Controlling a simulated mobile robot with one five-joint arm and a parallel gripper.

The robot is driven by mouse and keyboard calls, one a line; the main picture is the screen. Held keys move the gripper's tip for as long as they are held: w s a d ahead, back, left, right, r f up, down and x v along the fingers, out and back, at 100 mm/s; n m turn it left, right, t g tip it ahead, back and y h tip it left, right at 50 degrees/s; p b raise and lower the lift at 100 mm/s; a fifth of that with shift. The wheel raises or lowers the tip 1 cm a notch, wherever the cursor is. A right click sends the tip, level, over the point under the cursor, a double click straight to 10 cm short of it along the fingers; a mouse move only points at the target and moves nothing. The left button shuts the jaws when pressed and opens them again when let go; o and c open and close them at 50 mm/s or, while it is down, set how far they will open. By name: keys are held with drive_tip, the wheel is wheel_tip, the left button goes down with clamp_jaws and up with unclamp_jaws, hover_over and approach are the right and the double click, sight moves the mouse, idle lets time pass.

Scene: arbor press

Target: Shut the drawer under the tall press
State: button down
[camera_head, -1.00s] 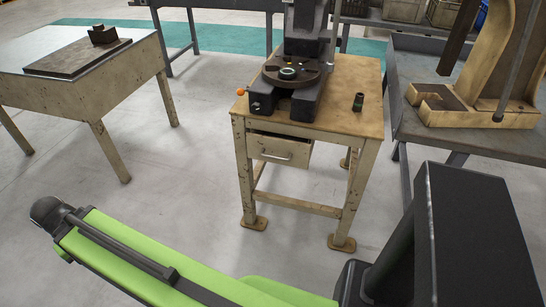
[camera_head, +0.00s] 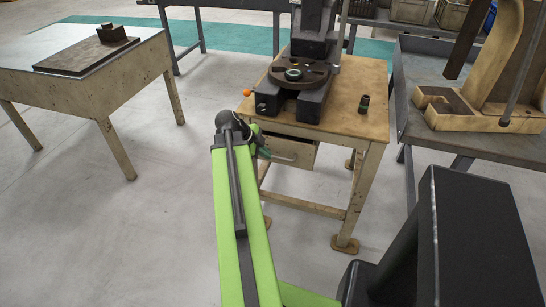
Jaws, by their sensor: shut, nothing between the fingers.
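The tall press (camera_head: 308,45) is dark and stands on a worn wooden-topped table (camera_head: 345,115). Under the tabletop, the cream drawer (camera_head: 292,152) with a pale bar handle sticks out toward me, partly open. My green arm reaches up from the bottom, and its dark joint is just left of the drawer. My gripper (camera_head: 264,153) shows only in small part beyond that joint, by the left end of the drawer front. It is shut with nothing seen in it. I cannot tell whether it touches the drawer. The drawer's left edge is hidden.
A small dark cylinder (camera_head: 364,104) stands on the press table. A cream table (camera_head: 95,75) with a dark block stands at the left. A grey bench (camera_head: 475,140) with a large tan frame is at the right. The floor between the left table and my arm is clear.

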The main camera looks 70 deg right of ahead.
sight(287, 155)
drive_tip(key=shift+s+d+f+b, duration=0.45)
drive_tip(key=shift+d+f+b, duration=0.75)
drive_tip(key=shift+d+f, duration=0.15)
drive_tip(key=shift+s+d+f+b, duration=0.4)
drive_tip(key=shift+d+f+b, duration=0.8)
drive_tip(key=shift+f, duration=0.2)
drive_tip(key=shift+s+d+f+b, duration=0.45)
drive_tip(key=shift+d+f+b, duration=0.7)
drive_tip(key=shift+d+f, duration=0.2)
drive_tip(key=d, duration=0.4)
drive_tip(key=shift+w+d, duration=0.2)
drive_tip(key=shift+d, duration=0.05)
